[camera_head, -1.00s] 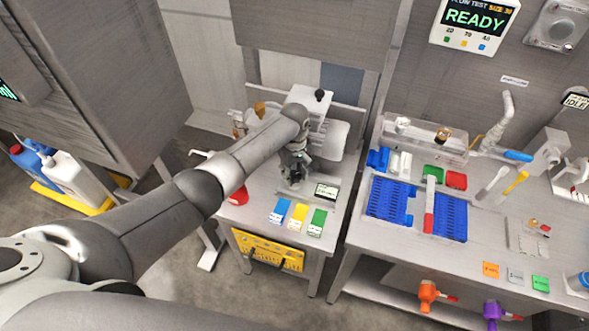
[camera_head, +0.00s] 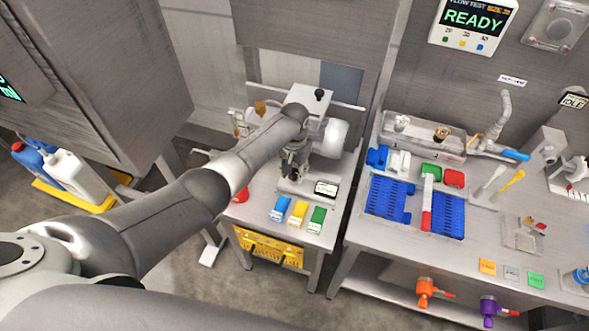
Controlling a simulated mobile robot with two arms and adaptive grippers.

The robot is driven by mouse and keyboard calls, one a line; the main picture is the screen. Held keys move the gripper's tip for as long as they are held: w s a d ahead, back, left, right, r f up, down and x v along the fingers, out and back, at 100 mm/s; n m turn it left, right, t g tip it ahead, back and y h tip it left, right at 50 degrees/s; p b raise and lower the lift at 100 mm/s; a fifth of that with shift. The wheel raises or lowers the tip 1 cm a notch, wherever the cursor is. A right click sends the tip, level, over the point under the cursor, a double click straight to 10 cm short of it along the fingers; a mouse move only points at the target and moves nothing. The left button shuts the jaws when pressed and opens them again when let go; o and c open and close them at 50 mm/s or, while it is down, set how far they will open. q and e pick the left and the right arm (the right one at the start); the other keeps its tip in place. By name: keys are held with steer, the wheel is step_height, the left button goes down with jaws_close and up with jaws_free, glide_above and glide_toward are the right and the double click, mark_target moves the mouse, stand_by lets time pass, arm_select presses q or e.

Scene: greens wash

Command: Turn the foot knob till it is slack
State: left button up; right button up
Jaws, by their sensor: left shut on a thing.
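My left arm reaches from the left across to the small steel table. My left gripper (camera_head: 292,172) points down at a device on that table, below a pale box with a black knob (camera_head: 320,94) on top. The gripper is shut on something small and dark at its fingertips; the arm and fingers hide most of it. I cannot tell from this view whether it is the foot knob, or whether it is tight or slack. My right gripper does not show.
The right bench (camera_head: 372,247) carries blue racks (camera_head: 448,212). A gap separates the two tables.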

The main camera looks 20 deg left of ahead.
arm_select(q)
steer(key=m, duration=0.5)
steer(key=shift+m, duration=0.3)
steer(key=shift+r+m, duration=0.1)
steer(key=shift+m, duration=2.1)
steer(key=o, duration=1)
steer(key=shift+o, duration=0.2)
